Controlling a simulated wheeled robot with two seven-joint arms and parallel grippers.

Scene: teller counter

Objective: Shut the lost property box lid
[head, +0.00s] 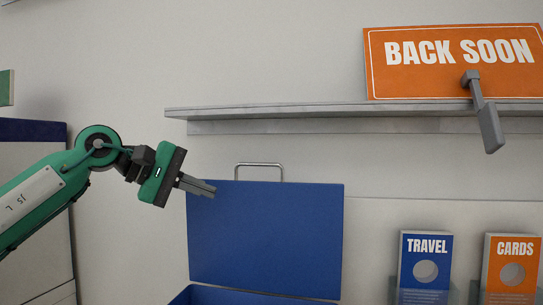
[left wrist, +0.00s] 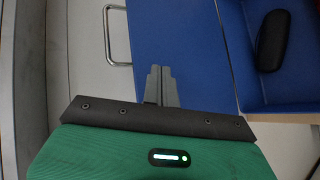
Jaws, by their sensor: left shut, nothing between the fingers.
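The blue lost property box lid (head: 265,235) stands open and upright, with a metal handle (head: 259,166) on its top edge. The box (head: 215,296) shows only as a strip of blue rim at the bottom of the head view. My left gripper (head: 210,189) is shut and empty at the lid's upper left corner; I cannot tell if it touches. In the left wrist view its fingers (left wrist: 160,84) lie together over the blue lid (left wrist: 185,30), with the handle (left wrist: 116,35) to the left. A dark glasses case (left wrist: 272,40) lies inside the box. My right gripper is out of view.
A grey shelf (head: 300,112) runs along the wall above the lid, carrying an orange BACK SOON sign (head: 455,75). A grey hook-like part (head: 485,110) hangs before the sign. TRAVEL (head: 425,265) and CARDS (head: 512,265) leaflet holders stand to the right.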

